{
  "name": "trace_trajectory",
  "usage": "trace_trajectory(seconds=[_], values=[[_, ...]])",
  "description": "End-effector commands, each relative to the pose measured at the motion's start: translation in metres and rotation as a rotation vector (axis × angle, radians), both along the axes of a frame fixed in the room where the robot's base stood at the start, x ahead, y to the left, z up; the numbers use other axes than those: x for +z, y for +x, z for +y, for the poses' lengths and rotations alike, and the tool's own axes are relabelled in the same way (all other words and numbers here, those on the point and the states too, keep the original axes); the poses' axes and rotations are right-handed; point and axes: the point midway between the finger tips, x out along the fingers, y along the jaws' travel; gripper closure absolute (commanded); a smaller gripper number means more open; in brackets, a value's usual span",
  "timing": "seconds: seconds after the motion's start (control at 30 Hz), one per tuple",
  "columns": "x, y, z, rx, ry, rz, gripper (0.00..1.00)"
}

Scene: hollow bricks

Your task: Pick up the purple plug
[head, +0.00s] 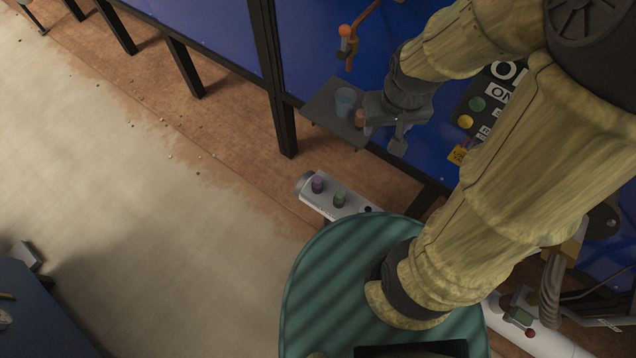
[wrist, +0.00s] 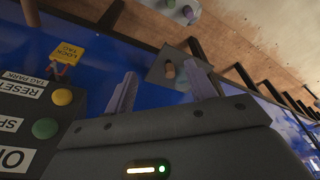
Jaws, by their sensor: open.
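The purple plug (head: 318,183) stands upright on a pale, round-ended bar (head: 307,190) low in the middle of the head view. A green plug (head: 340,197) stands beside it on the same bar. In the wrist view the purple plug (wrist: 188,12) is small at the top edge, well beyond the fingertips. My gripper (head: 381,132) is open, with nothing seen between its fingers. It is above and to the right of the purple plug in the head view, by a small grey shelf (head: 318,112). Both spread fingers show in the wrist view (wrist: 160,70).
The shelf carries a blue cup (head: 345,100) and an orange-brown plug (head: 360,118), close to my gripper. A blue panel with a button board (head: 478,104) and a yellow tag (head: 458,154) lies to the right. A dark post (head: 284,130) stands left of the shelf. Floor at left is mostly open.

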Motion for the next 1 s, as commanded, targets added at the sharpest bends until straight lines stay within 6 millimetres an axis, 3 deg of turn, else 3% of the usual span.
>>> trace_trajectory(seconds=[0.03, 0.27, 0.7, 0.83, 1.0], values=[[-0.019, 0.006, 0.004, 0.023, -0.004, 0.011, 0.45], [-0.095, 0.042, 0.029, 0.182, -0.037, 0.073, 0.45], [-0.259, 0.107, 0.099, 0.506, -0.067, 0.184, 0.45], [-0.295, 0.118, 0.117, 0.575, -0.068, 0.203, 0.45], [-0.311, 0.125, 0.127, 0.614, -0.068, 0.214, 0.45]])
